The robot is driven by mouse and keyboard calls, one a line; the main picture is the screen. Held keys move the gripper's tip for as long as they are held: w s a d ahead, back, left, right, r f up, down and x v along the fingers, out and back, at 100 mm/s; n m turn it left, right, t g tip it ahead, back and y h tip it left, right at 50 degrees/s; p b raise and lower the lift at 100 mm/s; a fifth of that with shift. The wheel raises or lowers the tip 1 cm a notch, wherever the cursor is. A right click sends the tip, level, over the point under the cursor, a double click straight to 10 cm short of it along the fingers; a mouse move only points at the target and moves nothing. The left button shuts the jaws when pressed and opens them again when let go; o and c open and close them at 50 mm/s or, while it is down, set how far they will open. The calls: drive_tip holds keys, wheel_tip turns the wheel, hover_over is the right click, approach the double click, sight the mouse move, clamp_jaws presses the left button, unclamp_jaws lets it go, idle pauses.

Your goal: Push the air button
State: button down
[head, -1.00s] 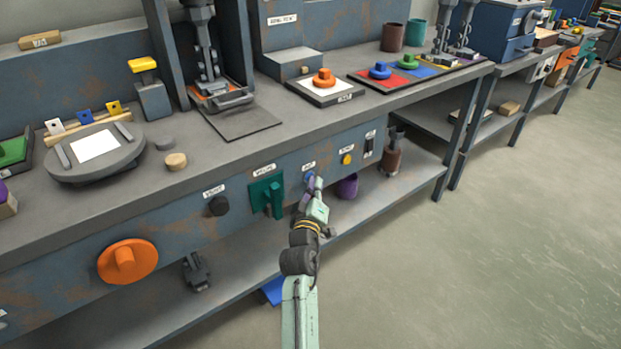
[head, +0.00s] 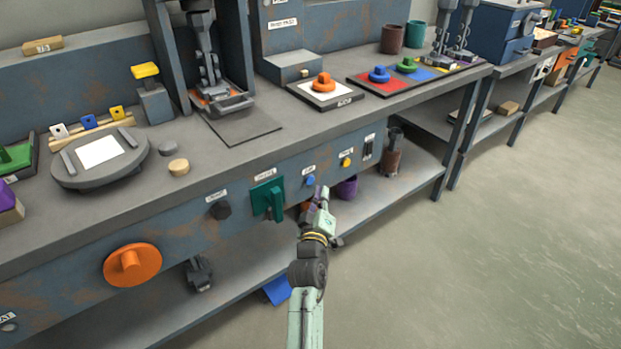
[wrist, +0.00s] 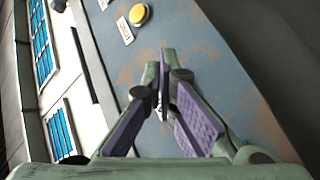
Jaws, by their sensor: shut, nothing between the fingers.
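The blue button (head: 310,181) sits on the bench's front panel under a small white label (head: 309,169), whose print is too small to read surely. The blue button does not show there; the fingers hide part of the panel. A yellow button (wrist: 140,14) shows above the fingertips; it also shows in the head view (head: 346,162).
Left of the blue button are a teal handle (head: 267,198), a black knob (head: 220,209) and an orange wheel (head: 132,265). A dark switch (head: 368,148) is farther right. Open floor lies to the right.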

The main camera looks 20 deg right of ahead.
drive_tip(key=s+p, duration=0.1)
drive_tip(key=s+d+p, duration=0.1)
drive_tip(key=s+p, duration=0.1)
drive_tip(key=shift+s+d, duration=0.1)
drive_tip(key=shift+s, duration=0.2)
idle(0.7)
